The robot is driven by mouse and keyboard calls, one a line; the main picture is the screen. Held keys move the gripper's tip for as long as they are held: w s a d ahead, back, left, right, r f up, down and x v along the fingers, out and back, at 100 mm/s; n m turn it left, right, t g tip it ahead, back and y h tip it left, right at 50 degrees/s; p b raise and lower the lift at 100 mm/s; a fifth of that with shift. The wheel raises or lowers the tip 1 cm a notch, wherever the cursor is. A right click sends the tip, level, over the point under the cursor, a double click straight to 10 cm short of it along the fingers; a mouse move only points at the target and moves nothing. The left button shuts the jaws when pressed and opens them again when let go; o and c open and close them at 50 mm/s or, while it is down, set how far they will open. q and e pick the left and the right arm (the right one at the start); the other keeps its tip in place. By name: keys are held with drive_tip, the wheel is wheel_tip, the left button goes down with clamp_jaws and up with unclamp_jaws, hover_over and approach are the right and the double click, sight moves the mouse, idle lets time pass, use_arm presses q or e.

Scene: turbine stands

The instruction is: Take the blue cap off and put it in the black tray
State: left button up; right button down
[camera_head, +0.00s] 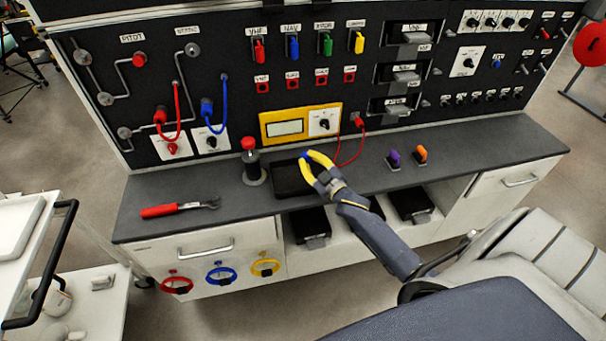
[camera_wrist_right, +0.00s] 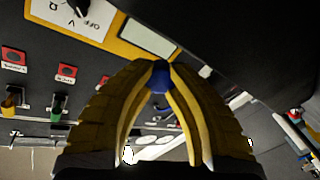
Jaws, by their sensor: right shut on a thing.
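My right gripper (camera_head: 306,158) has yellow fingers and comes in from the lower right in the head view. Its fingertips are shut on a small blue cap (camera_head: 304,155). In the right wrist view the blue cap (camera_wrist_right: 160,77) is pinched between the two yellow fingertips (camera_wrist_right: 160,66). The black tray (camera_head: 282,191) lies on the dark counter directly below and around the fingertips in the head view. The cap appears over the tray; its height above the tray is hard to tell. My left gripper is not in view.
A red-topped post (camera_head: 252,160) stands just left of the tray. A red-handled tool (camera_head: 180,207) lies further left. Purple (camera_head: 393,160) and orange (camera_head: 420,155) pieces stand to the right. A yellow-framed meter (camera_head: 300,124) with red leads (camera_head: 360,140) is on the panel behind.

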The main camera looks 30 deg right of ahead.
drive_tip(key=c, duration=1.3)
unclamp_jaws()
drive_tip(key=shift+c, duration=0.2)
drive_tip(key=s, duration=1.2)
drive_tip(key=shift+d, duration=0.1)
